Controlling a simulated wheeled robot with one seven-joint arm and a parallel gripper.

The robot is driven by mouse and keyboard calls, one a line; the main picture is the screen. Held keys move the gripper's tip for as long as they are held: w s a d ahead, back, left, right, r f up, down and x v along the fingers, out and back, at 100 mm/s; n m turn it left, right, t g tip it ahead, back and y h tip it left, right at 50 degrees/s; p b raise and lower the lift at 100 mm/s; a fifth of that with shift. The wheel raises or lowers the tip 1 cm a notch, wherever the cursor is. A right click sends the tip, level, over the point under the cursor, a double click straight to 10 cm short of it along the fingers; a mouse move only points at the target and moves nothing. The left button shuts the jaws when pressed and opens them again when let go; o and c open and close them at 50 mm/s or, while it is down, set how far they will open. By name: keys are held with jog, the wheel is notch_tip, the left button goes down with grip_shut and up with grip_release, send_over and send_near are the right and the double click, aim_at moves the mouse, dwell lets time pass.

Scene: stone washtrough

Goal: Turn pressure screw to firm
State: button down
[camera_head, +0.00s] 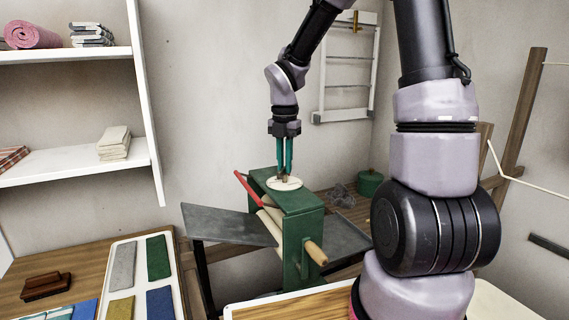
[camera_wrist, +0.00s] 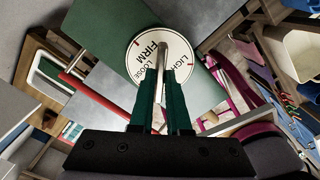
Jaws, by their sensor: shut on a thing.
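The pressure screw's round white dial (camera_head: 271,183) sits on top of the green press (camera_head: 305,200). In the wrist view the dial (camera_wrist: 150,52) bears the words LIGHT, FIRM and LOOSE and short red marks. A grey metal bar (camera_wrist: 167,45) stands out over the dial, its far end between the words FIRM and LIGHT. My gripper (camera_head: 285,174) points straight down over the dial, its green fingers shut on the bar. The fingers (camera_wrist: 162,85) hide part of the bar and the dial's lower edge; which mark is set I cannot tell.
A red lever (camera_head: 245,188) and a wooden crank handle (camera_head: 316,253) stick out from the press. Grey boards (camera_head: 230,228) flank it. A tray of coloured cloths (camera_head: 140,272) lies front left. A green pot (camera_head: 369,183) stands behind right. White shelves (camera_head: 75,170) hang at left.

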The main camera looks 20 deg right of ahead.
aim_at(284, 167)
jog(key=n, duration=0.5)
jog(key=shift+w+n, duration=0.1)
jog(key=shift+n, duration=2.5)
jog(key=c, duration=0.9)
grip_release()
notch_tip(284, 167, up, 11)
jog(key=shift+f, duration=0.1)
